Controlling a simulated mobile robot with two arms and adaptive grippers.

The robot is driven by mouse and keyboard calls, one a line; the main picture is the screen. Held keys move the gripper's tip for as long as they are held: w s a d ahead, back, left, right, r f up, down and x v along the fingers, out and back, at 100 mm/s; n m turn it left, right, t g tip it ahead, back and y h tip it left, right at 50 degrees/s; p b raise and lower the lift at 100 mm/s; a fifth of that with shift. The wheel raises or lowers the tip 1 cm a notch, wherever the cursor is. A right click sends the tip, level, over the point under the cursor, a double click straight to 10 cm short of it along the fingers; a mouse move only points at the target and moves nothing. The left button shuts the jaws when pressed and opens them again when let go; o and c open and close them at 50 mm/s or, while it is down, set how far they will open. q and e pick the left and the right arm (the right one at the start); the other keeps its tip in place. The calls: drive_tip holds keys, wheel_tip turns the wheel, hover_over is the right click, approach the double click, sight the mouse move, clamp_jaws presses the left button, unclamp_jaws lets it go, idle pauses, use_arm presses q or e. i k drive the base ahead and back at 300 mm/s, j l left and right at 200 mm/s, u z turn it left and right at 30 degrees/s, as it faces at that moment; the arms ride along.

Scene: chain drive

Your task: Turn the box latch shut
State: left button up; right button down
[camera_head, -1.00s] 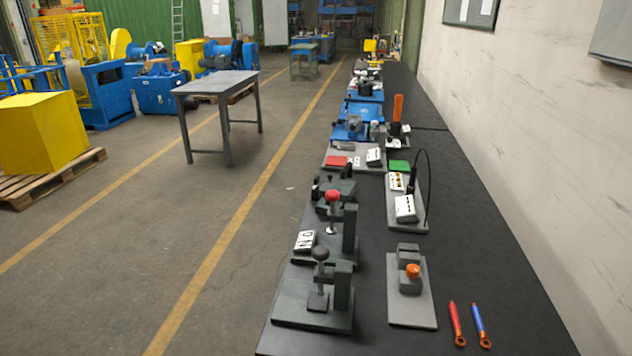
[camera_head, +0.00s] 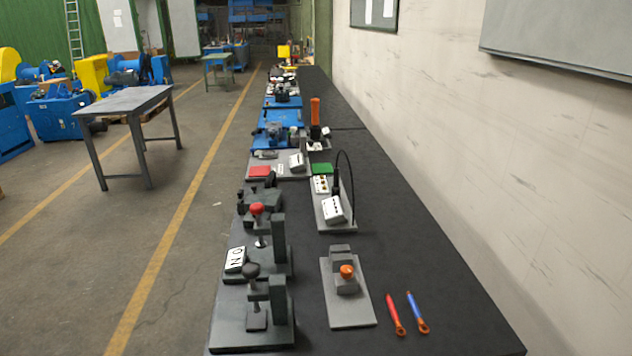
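No part clearly marked as the box latch can be made out. A small grey block with an orange knob (camera_head: 347,272) stands on a light grey plate (camera_head: 350,313) near the front of the bench; whether this is the latch I cannot tell. To its left, a dark fixture with a black knob (camera_head: 251,270) stands on a dark plate (camera_head: 233,336). Behind that, a similar fixture carries a red knob (camera_head: 257,209). Neither of my grippers is in view.
A long black bench (camera_head: 447,318) runs away along the wall. A white box (camera_head: 334,209) with a looping cable, and blue fixtures (camera_head: 278,131), stand farther back.

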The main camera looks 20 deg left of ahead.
sight(240, 192)
drive_tip(key=j+z, duration=0.2)
drive_tip(key=j, duration=0.25)
drive_tip(key=j+z, duration=0.2)
drive_tip(key=j, duration=0.3)
drive_tip(key=j+z, duration=0.25)
drive_tip(key=j, duration=0.2)
drive_tip(key=k+j+z, duration=0.2)
drive_tip(key=j, duration=0.2)
drive_tip(key=j+z, duration=0.2)
drive_tip(key=j, duration=0.25)
drive_tip(key=k+j+z, duration=0.2)
drive_tip(key=j, duration=0.2)
